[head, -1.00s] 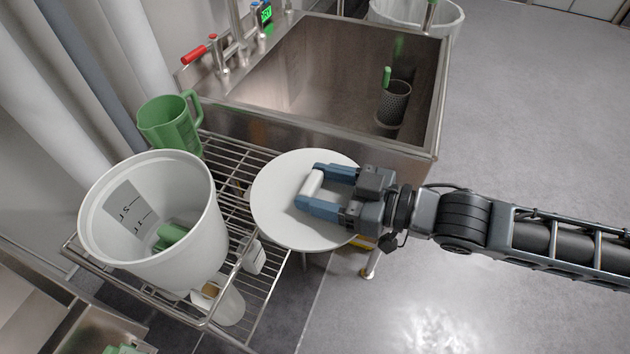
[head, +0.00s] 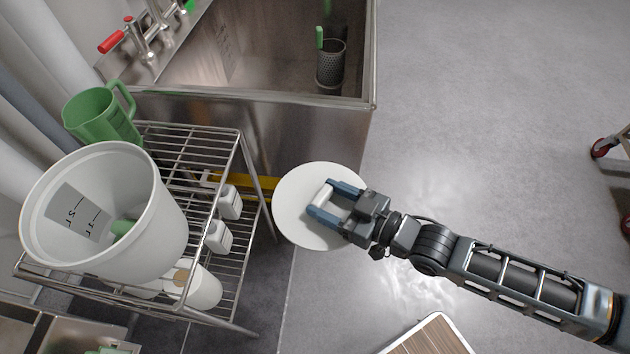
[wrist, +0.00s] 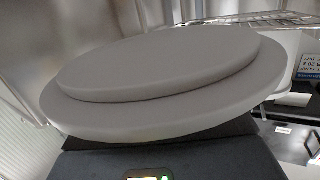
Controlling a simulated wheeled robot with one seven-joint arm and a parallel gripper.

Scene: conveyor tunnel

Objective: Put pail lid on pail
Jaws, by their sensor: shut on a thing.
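The pail lid (head: 292,205) is a round white disc with a white handle on top. My gripper (head: 321,200) is shut on that handle and holds the lid in the air, to the right of the wire rack. In the wrist view the lid (wrist: 160,75) fills the middle, with a stepped rim. The pail (head: 165,225) is a large white open bucket standing on the rack's top shelf at the left. Its top is uncovered, and something green shows inside it. The lid and the pail are apart.
A green jug (head: 100,118) stands on the wire rack (head: 195,145) behind the pail. White bottles (head: 218,237) sit on a lower shelf. A steel sink (head: 330,118) with a red-handled tap (head: 112,41) is behind. The grey floor at right is mostly clear.

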